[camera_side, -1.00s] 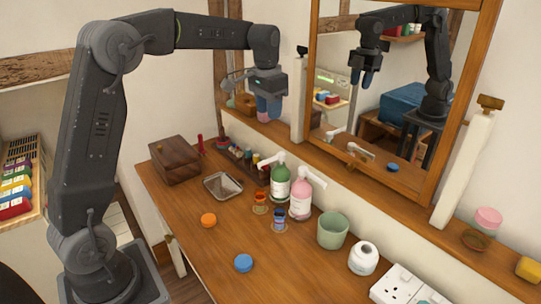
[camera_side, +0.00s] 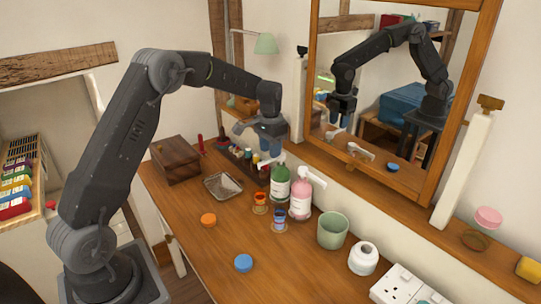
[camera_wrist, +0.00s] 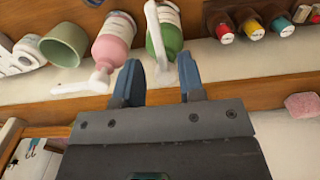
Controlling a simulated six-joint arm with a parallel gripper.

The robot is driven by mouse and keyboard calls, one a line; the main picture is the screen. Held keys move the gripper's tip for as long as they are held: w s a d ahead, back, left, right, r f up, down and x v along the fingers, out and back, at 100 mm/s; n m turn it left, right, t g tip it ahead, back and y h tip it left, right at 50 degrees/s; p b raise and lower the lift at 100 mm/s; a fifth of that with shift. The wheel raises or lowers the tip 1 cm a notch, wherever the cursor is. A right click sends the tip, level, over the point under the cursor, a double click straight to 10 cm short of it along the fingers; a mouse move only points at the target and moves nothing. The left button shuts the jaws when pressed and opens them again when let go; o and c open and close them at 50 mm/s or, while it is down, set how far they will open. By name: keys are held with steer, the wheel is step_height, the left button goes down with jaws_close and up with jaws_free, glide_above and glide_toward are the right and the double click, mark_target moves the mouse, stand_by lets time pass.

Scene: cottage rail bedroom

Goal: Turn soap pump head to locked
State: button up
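Two soap bottles with white pump heads stand side by side by the mirror ledge: a green bottle (camera_side: 280,191) and a pink bottle (camera_side: 299,204). Which one the task means I cannot tell. My gripper (camera_side: 271,157) is just above the green bottle and partly covers its pump head. In the wrist view, my gripper (camera_wrist: 160,78) has its two blue fingers apart with nothing held. The green bottle's pump head (camera_wrist: 153,28) shows beyond the gap between them. The pink bottle (camera_wrist: 115,38) is to the left, with its pump head (camera_wrist: 85,84) near the left finger.
A green cup (camera_side: 332,231) and a white round jar (camera_side: 363,259) stand right of the bottles. A metal tray (camera_side: 222,186), a rack of small bottles (camera_side: 240,165) and a wooden box (camera_side: 176,160) are left. The mirror (camera_side: 400,110) rises behind.

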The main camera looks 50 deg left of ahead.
steer(key=shift+f, duration=1.3)
steer(key=shift+c, duration=0.3)
jaws_close()
